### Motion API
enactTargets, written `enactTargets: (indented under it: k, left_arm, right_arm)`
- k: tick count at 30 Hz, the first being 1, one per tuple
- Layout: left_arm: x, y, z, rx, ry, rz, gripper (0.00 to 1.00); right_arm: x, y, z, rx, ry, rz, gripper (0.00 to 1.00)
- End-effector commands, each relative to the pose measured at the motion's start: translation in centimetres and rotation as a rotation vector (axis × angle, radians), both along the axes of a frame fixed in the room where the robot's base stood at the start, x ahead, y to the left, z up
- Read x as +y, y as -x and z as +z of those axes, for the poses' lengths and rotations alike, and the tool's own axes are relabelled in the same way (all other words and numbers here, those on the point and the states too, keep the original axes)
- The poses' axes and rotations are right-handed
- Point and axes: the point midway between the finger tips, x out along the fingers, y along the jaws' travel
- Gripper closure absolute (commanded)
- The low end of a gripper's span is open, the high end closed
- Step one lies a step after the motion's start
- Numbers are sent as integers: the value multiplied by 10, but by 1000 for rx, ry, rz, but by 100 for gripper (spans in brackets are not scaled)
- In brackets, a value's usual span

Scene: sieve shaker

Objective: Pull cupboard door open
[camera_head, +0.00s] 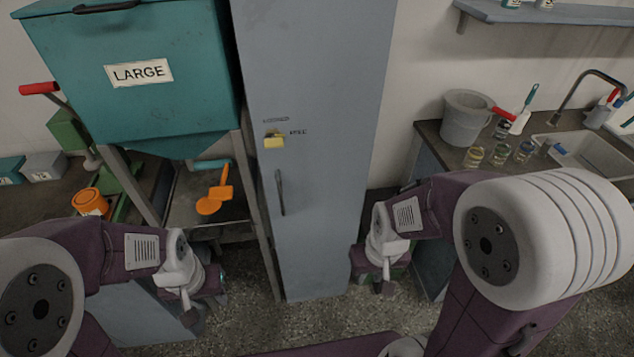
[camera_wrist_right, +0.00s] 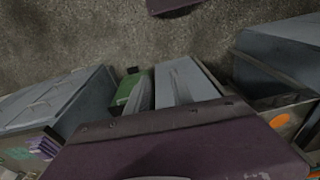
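The tall grey-blue cupboard (camera_head: 320,70) stands in the middle of the head view, and its door looks closed. My left gripper (camera_head: 192,308) hangs low, left of the cupboard and apart from the handle. My right gripper (camera_head: 387,287) points down at the cupboard's lower right, also apart from the handle. Whether either gripper is open or shut is too small to tell.
A teal hopper labelled LARGE (camera_head: 138,72) stands left of the cupboard, with an orange scoop (camera_head: 215,197) below it. At right are a counter with a grey bucket (camera_head: 467,118), jars and a sink (camera_head: 590,152). Speckled floor (camera_head: 245,325) shows in front of the cupboard.

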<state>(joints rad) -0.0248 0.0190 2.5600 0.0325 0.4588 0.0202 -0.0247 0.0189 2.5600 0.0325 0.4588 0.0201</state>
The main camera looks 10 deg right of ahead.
Motion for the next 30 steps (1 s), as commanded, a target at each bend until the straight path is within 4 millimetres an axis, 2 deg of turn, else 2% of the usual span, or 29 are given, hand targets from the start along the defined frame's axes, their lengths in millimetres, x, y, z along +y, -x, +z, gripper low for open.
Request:
enactTargets:
  k: [2,4,5,8,9,11,12,14,15,16,17,18,19,21,24,27,30]
  left_arm:
    - [0,0,0,0,0,0,64]
    - [0,0,0,0,0,0,64]
    - [0,0,0,0,0,0,64]
    - [0,0,-3,0,0,0,64]
    - [0,0,-11,0,0,0,64]
    - [0,0,-26,0,0,0,64]
    - [0,0,-37,0,0,0,64]
    - [0,0,-55,0,0,0,64]
    - [0,0,-69,0,0,0,64]
    - [0,0,-81,0,0,0,64]
    - [0,0,-93,0,0,0,64]
    - [0,0,-105,0,0,0,64]
    - [0,0,-113,1,0,0,64]
    - [0,0,-129,1,0,0,64]
    - [0,0,-146,0,0,0,64]
    - [0,0,-152,0,0,0,64]
    - [0,0,-151,0,0,0,64]
  right_arm:
    - [0,3,0,11,2,17,80]
    - [-10,21,-1,89,49,128,80]
    - [-20,27,1,126,90,203,80]
    - [-78,40,15,302,321,530,80]
    - [-103,35,18,386,446,691,80]
    - [-133,12,29,503,658,929,80]
    - [-145,-15,38,569,818,1081,80]
    - [-144,-67,55,644,1088,1295,80]
    - [-125,-107,64,666,1289,1428,80]
    - [-101,-137,70,668,1450,1518,80]
    - [-67,-164,73,648,1615,1600,80]
    - [-20,-190,74,601,1804,1683,80]
    - [16,-202,72,554,1920,1733,80]
    - [90,-211,56,426,2106,1835,80]
    - [158,-198,20,308,2204,1958,80]
    - [190,-184,3,251,2243,2021,80]
    - [199,-179,3,225,2255,2034,80]
